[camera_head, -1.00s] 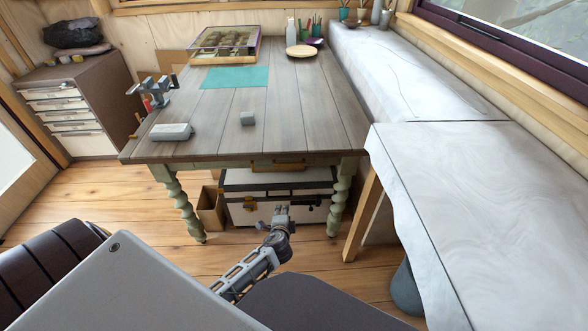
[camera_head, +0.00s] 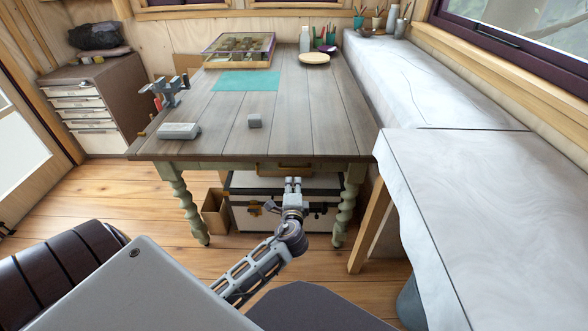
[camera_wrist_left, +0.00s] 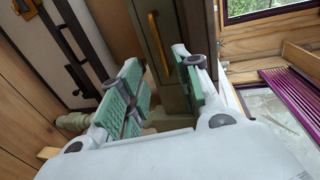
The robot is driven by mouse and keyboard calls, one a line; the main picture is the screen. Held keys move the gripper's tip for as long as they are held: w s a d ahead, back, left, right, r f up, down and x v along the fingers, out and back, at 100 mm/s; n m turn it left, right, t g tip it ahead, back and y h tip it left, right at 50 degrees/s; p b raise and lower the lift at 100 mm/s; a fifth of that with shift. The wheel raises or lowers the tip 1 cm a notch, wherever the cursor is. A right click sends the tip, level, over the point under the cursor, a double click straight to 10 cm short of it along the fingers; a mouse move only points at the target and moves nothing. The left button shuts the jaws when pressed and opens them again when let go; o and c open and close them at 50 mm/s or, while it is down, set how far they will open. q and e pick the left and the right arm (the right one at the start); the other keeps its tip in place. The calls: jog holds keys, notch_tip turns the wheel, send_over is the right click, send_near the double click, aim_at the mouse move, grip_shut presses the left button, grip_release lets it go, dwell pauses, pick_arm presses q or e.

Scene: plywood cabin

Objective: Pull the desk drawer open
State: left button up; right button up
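The wooden desk (camera_head: 300,130) has pale green legs and a pale green front apron. A brass bar handle (camera_head: 268,166) sits on the drawer front, which looks shut against the desk. In the left wrist view the handle (camera_wrist_left: 156,38) runs upright on the green drawer front (camera_wrist_left: 177,45). My left gripper (camera_head: 293,182) is just in front of the desk edge, near the handle. In the left wrist view its green-padded fingers (camera_wrist_left: 163,67) are apart with nothing between them. The handle lies beyond the fingertips, apart from them. My right gripper is out of view.
A white chest (camera_head: 250,216) with dark trim and a cardboard box (camera_head: 215,212) stand under the desk. A grey block (camera_head: 178,131) and a small cube (camera_head: 254,121) lie on top. A cloth-covered bench (camera_head: 480,180) borders the right. Floor (camera_head: 130,200) is clear at left.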

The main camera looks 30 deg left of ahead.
aim_at(294, 168)
pick_arm(q)
jog(key=shift+w+a, duration=0.1)
jog(key=shift+b+x, duration=1.05)
jog(key=shift+x, duration=5.75)
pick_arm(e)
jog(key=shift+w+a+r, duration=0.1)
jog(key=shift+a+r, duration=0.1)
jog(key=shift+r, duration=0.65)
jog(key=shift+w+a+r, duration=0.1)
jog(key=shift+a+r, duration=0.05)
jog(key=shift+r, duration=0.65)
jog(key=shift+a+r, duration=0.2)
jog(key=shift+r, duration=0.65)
pick_arm(q)
grip_shut()
